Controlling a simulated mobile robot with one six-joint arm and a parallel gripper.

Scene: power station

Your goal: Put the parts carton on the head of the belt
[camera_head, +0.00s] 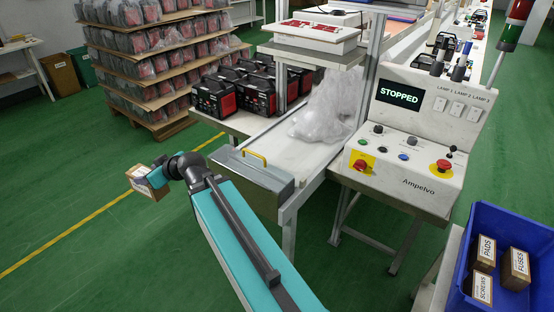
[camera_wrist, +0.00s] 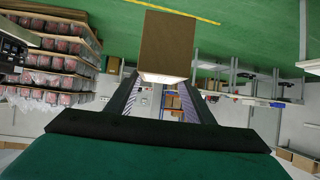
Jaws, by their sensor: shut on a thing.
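My gripper (camera_head: 162,173) is shut on a small brown carton (camera_head: 145,184) with a pale label I cannot read. It holds the carton in the air over the green floor, left of the belt and apart from it. In the wrist view the carton (camera_wrist: 167,42) sits at the tips of my gripper (camera_wrist: 160,84); a plain brown face and a pale face show. The belt's head (camera_head: 296,152) is a pale flat surface behind a grey metal box (camera_head: 250,175) with a yellow handle. Crumpled clear plastic (camera_head: 318,122) lies farther up the belt.
Black-and-red power stations (camera_head: 215,98) crowd a side table left of the belt. A control panel (camera_head: 415,135) reading STOPPED stands right of it. A blue bin (camera_head: 520,222) at lower right holds cartons marked PADS, FUSES and SCREWS. A stacked pallet (camera_head: 150,55) stands behind. The left floor is clear.

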